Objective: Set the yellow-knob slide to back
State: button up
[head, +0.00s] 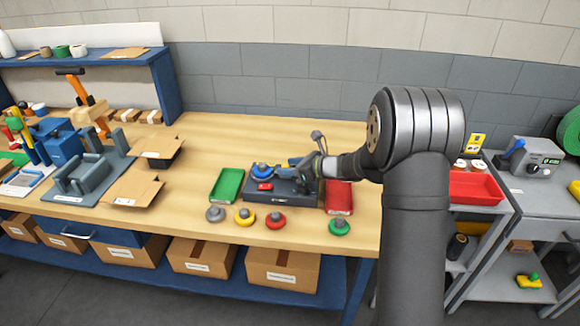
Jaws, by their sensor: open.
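A dark grey stacker device (280,197) sits on the wooden bench, with a blue round piece (262,172) and a red part on its left side. My gripper (303,171) is at the right part of this device, low over it or touching it; I cannot tell which. It is open, with nothing visible held. I cannot make out a yellow-knob slide; the gripper and wrist hide part of the device. A yellow round piece with a grey knob (245,217) lies on the bench in front of the device.
A green tray (227,185) is left of the device and a red tray (339,198) right of it. Grey, red and green round pieces (339,227) lie along the front. Cardboard pieces (135,188) and a grey fixture are farther left. The bench behind the device is clear.

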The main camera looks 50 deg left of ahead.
jog(key=shift+a, duration=0.1)
grip_shut()
jog(key=shift+w+d, duration=1.2)
jog(key=shift+c, duration=0.3)
grip_release()
jog(key=shift+w+d, duration=0.1)
jog(key=shift+o, duration=0.3)
jog(key=v, duration=1.7)
jog(key=shift+d, duration=0.15)
